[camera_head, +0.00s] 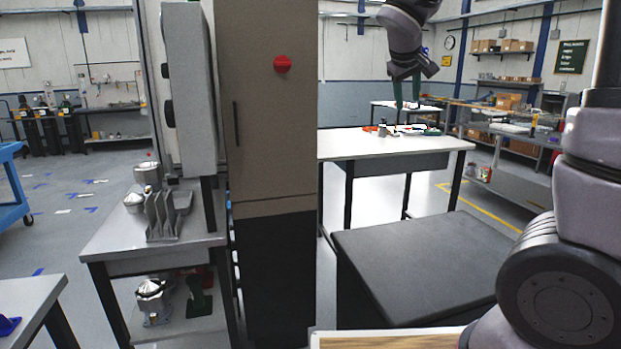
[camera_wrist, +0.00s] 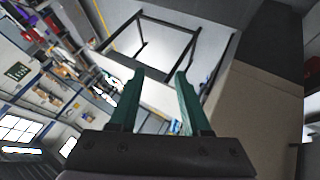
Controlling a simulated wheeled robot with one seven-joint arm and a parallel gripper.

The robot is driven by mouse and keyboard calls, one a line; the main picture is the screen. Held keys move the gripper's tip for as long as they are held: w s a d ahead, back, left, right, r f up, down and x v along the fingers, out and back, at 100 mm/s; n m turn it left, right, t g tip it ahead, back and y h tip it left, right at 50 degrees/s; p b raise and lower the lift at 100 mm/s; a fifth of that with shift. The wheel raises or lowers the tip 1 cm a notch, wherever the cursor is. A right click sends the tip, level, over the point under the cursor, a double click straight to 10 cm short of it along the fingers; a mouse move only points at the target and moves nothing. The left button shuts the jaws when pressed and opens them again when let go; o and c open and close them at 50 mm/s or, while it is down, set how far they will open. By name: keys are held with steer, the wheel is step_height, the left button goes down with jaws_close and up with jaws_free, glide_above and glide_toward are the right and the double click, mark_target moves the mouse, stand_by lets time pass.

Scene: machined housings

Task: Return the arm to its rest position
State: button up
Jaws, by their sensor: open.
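My gripper (camera_head: 407,90) hangs from my arm at the upper middle right of the head view, in the air in front of the far white-topped table (camera_head: 350,143). In the wrist view my gripper (camera_wrist: 158,85) shows two green fingers spread apart with nothing between them. Behind the fingers, the wrist view shows a white surface and a dark table frame (camera_wrist: 150,50), seen tilted. Part of my arm also fills the right edge of the head view.
A tall brown and black cabinet (camera_head: 268,120) with a red knob (camera_head: 282,64) stands left of my gripper. A side table (camera_head: 100,240) holds metal housings (camera_head: 148,172). A low dark-topped block (camera_head: 425,262) stands in front. Small items (camera_head: 383,129) lie on the far table.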

steer(key=s+f+m+y, duration=0.1)
steer(key=s+m+y, duration=0.4)
steer(key=s, duration=2.1)
steer(key=shift+s+m+y, duration=0.25)
steer(key=shift+m+y, duration=0.05)
steer(key=shift+m, duration=0.9)
